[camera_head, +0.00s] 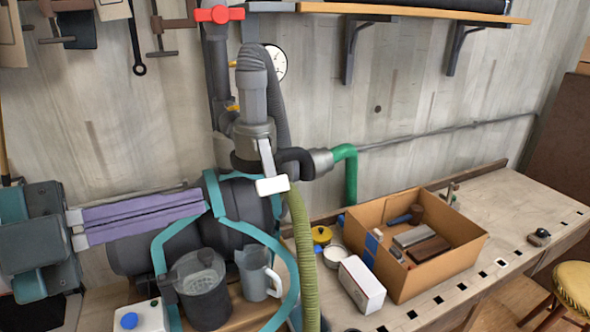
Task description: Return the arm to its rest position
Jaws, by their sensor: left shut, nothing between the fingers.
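My left gripper (202,203) comes in from the left edge. Its two long purple fingers lie side by side, pointing right, shut with nothing between them. In the picture they cross in front of a dark, drum-like machine (150,250) with teal bands; I cannot tell whether they touch it. My right gripper is not in view.

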